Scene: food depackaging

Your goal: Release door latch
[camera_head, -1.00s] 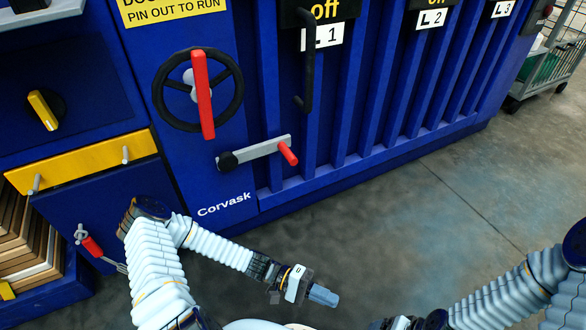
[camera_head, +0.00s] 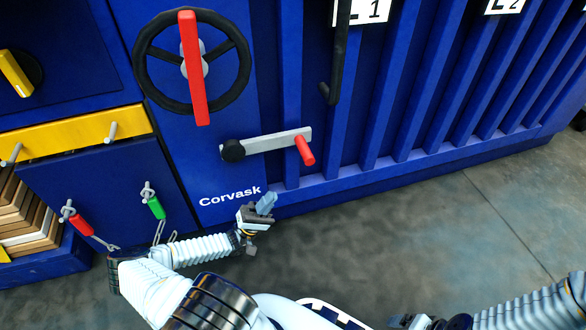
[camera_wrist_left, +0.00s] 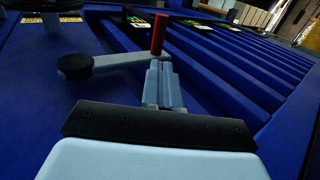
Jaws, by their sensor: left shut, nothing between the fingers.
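A grey crank lever (camera_head: 275,141) with a black pivot knob (camera_head: 232,150) and a red grip (camera_head: 304,150) is on the blue machine's door panel. It also shows in the left wrist view, where the red grip (camera_wrist_left: 159,34) stands just beyond my fingertips. Above it is a black handwheel (camera_head: 243,80) with a red bar (camera_head: 192,65). My left gripper (camera_head: 266,203) is shut and empty, below the lever and apart from it in the head view. Its closed fingers show in the wrist view (camera_wrist_left: 162,86). My right gripper (camera_head: 408,322) is barely visible at the bottom edge.
A red-handled pin (camera_head: 80,224) and a green-handled pin (camera_head: 156,207) hang on chains at the lower left. A yellow bar (camera_head: 65,134) and stacked boards (camera_head: 20,215) are left. A black hooked handle (camera_head: 335,75) hangs right of the wheel. The floor (camera_head: 440,235) at right is clear.

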